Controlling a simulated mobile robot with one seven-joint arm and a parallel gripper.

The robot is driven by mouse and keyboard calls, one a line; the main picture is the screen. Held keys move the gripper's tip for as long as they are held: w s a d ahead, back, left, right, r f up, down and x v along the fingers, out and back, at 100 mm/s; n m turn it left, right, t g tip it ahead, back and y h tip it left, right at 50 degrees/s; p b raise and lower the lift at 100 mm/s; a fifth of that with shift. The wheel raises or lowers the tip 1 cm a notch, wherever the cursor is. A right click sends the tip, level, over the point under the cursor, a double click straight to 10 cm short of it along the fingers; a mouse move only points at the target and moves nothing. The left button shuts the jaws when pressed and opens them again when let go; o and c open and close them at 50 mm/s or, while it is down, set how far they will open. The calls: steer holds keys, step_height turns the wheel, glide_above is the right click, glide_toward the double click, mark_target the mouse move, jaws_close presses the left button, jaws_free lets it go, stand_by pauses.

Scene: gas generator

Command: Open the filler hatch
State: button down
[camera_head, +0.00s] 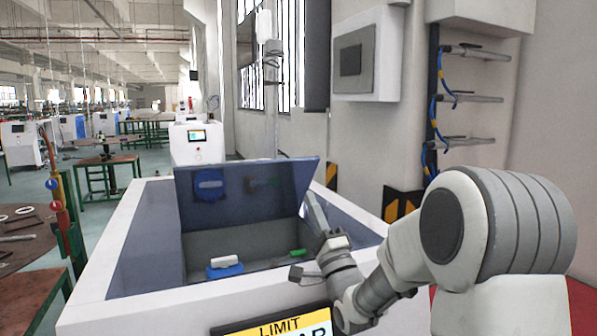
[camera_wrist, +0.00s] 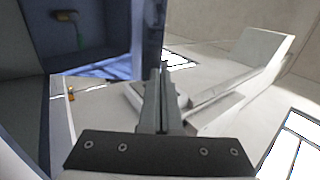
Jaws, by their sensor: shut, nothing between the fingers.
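The filler hatch lid (camera_head: 247,205) is a blue-grey panel standing raised, tilted up over an open bay in the white generator housing (camera_head: 125,250). Inside the bay are a blue cap with a white grip (camera_head: 225,266) and a small green-ended part (camera_head: 297,253). My gripper (camera_head: 309,198) is at the lid's right edge, its fingers together and empty. Whether it touches the lid cannot be told. In the wrist view the shut fingers (camera_wrist: 163,72) point up the picture, with the dark blue lid surface (camera_wrist: 110,30) to their left.
A yellow label (camera_head: 280,327) is on the housing's front. A wall with a grey box (camera_head: 366,55) and hose racks (camera_head: 470,98) stands behind on the right. Round tables (camera_head: 22,250) are at the left.

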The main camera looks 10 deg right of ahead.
mark_target(298, 166)
steer(key=p+x, duration=0.1)
steer(key=x, duration=0.8)
steer(key=shift+w, duration=0.1)
steer(key=shift+r+p, duration=0.15)
steer(key=shift+p, duration=0.2)
steer(key=shift+w+r+p, duration=0.3)
steer(key=shift+r+p, duration=0.2)
steer(key=w+r+g+p, duration=0.1)
steer(key=w+p, duration=0.1)
steer(key=w+a+r+g+p, duration=0.1)
steer(key=w+r+p, duration=0.1)
steer(key=p, duration=0.1)
steer(key=w+r+g+h+p, duration=0.1)
steer(key=w+r+p, duration=0.1)
steer(key=shift+a+g+p, duration=0.15)
steer(key=shift+g+p, duration=0.15)
steer(key=shift+p, duration=0.05)
steer(key=w+a+r+g+p, duration=0.1)
steer(key=w+a+g+p, duration=0.1)
steer(key=w+p, duration=0.5)
steer(key=shift+w+r+g+p, duration=0.2)
steer(key=shift+w+g+p, duration=0.3)
steer(key=shift+w, duration=0.9)
steer(key=shift+h, duration=0.4)
